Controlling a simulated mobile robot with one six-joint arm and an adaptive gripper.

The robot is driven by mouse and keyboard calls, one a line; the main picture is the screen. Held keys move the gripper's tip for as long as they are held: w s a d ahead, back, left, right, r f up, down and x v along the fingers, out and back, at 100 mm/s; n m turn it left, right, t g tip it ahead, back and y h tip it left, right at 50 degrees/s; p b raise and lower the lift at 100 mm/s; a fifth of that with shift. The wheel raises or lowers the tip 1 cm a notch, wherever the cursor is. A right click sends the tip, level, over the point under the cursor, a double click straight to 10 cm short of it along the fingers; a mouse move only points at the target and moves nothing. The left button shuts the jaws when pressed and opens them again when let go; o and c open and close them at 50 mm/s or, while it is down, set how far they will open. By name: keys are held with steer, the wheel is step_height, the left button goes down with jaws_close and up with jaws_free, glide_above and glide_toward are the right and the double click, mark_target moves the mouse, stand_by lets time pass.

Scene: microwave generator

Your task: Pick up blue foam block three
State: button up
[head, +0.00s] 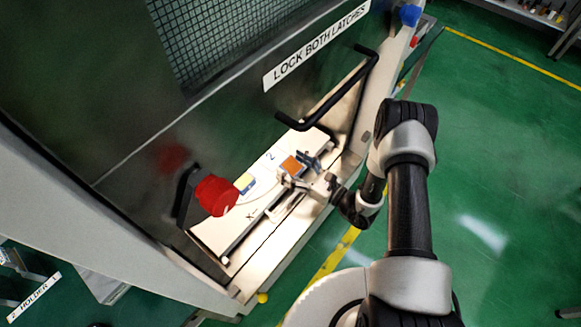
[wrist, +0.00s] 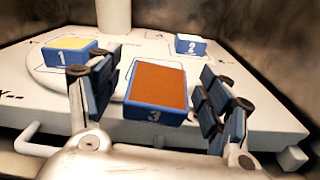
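Blue foam block three (wrist: 158,92) has an orange-brown top and a white "3" on its blue front. In the wrist view it sits on the white platform, between the two fingers of my gripper (wrist: 158,108). The fingers are apart, with a visible gap on each side of the block. In the head view the block's orange top (head: 291,166) shows close beside my gripper (head: 300,178). Block one (wrist: 72,53), with a yellow top, is behind to the left. Block two (wrist: 191,45), with a white top, is behind to the right.
The white platform (wrist: 265,112) sits inside a cabinet with a white upright post (wrist: 115,15) at the back. A door with a black handle (head: 333,95) and a red knob (head: 216,195) stands over the platform. Green floor (head: 480,150) is clear to the right.

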steer(key=c, duration=0.7)
steer(key=shift+o, duration=0.2)
steer(key=shift+r, duration=0.1)
